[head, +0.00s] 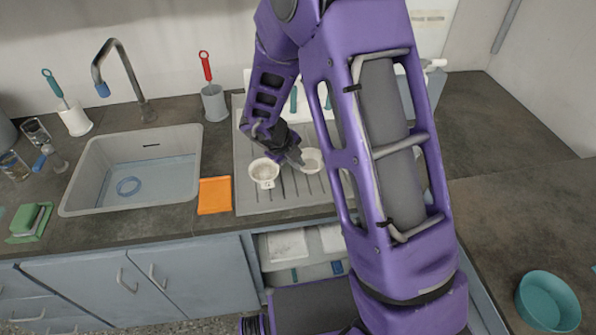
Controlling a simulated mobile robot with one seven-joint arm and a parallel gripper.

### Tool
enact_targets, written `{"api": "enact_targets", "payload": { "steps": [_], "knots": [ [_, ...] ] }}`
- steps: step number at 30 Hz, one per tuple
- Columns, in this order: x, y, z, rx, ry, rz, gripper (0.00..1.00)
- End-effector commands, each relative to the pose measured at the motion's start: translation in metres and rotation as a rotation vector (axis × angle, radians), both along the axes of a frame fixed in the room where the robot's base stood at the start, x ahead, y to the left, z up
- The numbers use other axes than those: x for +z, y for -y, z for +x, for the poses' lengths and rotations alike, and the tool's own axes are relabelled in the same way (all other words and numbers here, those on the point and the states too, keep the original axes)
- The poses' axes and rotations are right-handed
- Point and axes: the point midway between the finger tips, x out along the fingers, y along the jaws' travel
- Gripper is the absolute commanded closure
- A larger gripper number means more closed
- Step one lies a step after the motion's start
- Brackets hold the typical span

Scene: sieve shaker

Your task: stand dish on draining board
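The grey grooved draining board (247,200) lies right of the sink, partly hidden by my purple arm. A small white cup-like dish (264,173) stands upright on it. A second small white dish (312,162) is just to the right, seemingly tilted. My gripper (296,158) is low over the board between the two, its fingertips close to the second dish. I cannot tell whether the fingers touch or hold it. Which dish the task means is unclear.
A sink (140,172) with water and a blue ring in it is at left, under a tap (122,70). An orange cloth (214,195) lies between sink and board. Brush holders (214,104) stand behind. A teal bowl (548,302) sits on the right counter.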

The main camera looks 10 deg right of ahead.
Motion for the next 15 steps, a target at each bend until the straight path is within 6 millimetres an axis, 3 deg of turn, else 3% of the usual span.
{"api": "enact_targets", "payload": {
  "steps": [4,15],
  "knots": [
    [-0.025,0.000,0.000,0.002,-0.003,-0.002,1.00],
    [-0.029,0.000,0.000,0.001,0.000,0.000,1.00]
  ]
}}
